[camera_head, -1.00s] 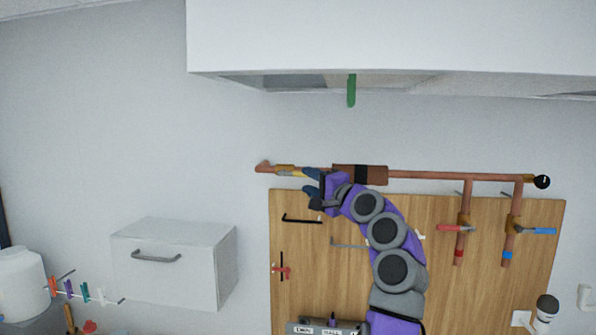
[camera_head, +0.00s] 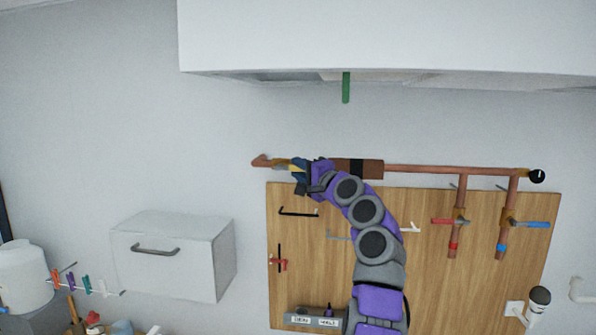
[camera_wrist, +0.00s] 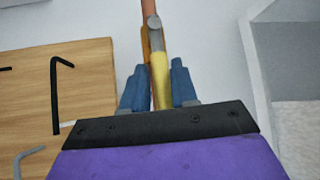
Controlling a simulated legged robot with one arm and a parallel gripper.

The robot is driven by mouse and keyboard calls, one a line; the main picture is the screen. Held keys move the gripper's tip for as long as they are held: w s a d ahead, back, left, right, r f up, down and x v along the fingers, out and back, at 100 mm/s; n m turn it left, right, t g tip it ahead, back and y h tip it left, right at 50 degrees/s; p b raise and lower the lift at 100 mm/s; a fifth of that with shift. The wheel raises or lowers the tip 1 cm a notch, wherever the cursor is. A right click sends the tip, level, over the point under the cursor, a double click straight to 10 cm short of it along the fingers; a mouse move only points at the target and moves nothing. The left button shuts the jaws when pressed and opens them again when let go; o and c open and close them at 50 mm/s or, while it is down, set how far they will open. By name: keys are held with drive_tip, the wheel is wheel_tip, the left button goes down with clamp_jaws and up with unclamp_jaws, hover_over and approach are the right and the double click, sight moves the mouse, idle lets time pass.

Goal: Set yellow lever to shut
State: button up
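The yellow lever (camera_wrist: 161,78) runs along a brass valve on the copper pipe, with a grey round pivot at its far end in the wrist view. In the head view the lever (camera_head: 283,167) shows only partly, just left of my gripper. My gripper (camera_wrist: 158,72) has blue fingers on either side of the lever; the gap between them looks slightly wider than the lever, and firm contact is not visible. In the head view my gripper (camera_head: 294,172) is at the pipe's left part. The lever's near end is hidden by my gripper.
The copper pipe (camera_head: 430,169) runs along the top of a wooden board (camera_head: 350,290). Red (camera_head: 449,222) and blue (camera_head: 530,224) levers sit on branches at right. A white overhead cabinet (camera_head: 380,35) with a green handle hangs above. A white wall box (camera_head: 165,265) is at left.

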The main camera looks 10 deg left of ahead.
drive_tip(key=shift+d, duration=0.3)
drive_tip(key=shift+c, duration=1.4)
drive_tip(key=shift+a, duration=0.15)
clamp_jaws()
drive_tip(key=shift+f+b, duration=0.15)
drive_tip(key=shift+b, duration=0.45)
